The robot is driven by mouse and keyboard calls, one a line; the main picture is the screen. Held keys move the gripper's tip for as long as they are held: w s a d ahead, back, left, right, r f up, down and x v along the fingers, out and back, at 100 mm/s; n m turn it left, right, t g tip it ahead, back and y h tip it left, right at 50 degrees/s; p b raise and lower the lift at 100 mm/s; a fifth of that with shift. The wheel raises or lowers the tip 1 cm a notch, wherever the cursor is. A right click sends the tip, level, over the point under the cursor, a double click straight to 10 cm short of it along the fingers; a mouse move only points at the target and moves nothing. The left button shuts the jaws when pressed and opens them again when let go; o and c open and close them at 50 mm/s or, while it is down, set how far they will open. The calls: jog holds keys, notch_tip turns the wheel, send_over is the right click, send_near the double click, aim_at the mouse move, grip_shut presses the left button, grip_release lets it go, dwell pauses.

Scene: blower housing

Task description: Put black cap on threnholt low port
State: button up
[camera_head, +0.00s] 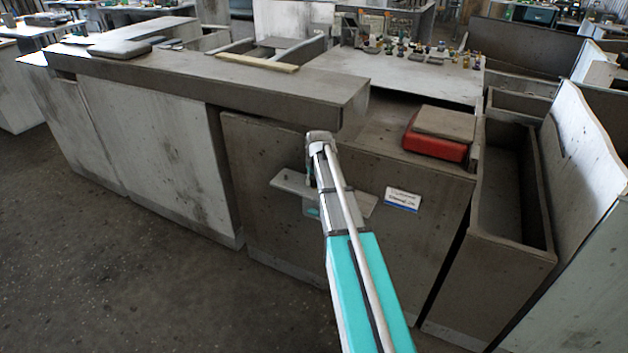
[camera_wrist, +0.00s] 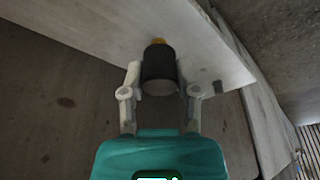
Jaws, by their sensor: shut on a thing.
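In the wrist view, my gripper (camera_wrist: 161,82) is shut on a black cylindrical cap (camera_wrist: 159,66), with one finger on each side of it. A small brass-yellow piece (camera_wrist: 158,41) shows just past the far end of the cap. I cannot tell whether it touches the cap or sits inside it. Both appear against a light grey shelf plate (camera_wrist: 110,32). In the head view, my arm hides most of the gripper and the cap. The shelf plate (camera_head: 362,203) juts from the front of a grey cabinet, behind my arm.
A white and blue label (camera_head: 402,199), too small to read, is on the cabinet front (camera_head: 430,235). A red box (camera_head: 435,145) with a grey lid lies above it. Several small fittings (camera_head: 402,52) stand at the back. Open floor (camera_head: 110,270) lies at left.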

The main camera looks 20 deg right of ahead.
jog(key=shift+f+b, duration=0.55)
jog(key=shift+f, duration=0.05)
jog(key=o, duration=1)
jog(key=shift+r, duration=0.2)
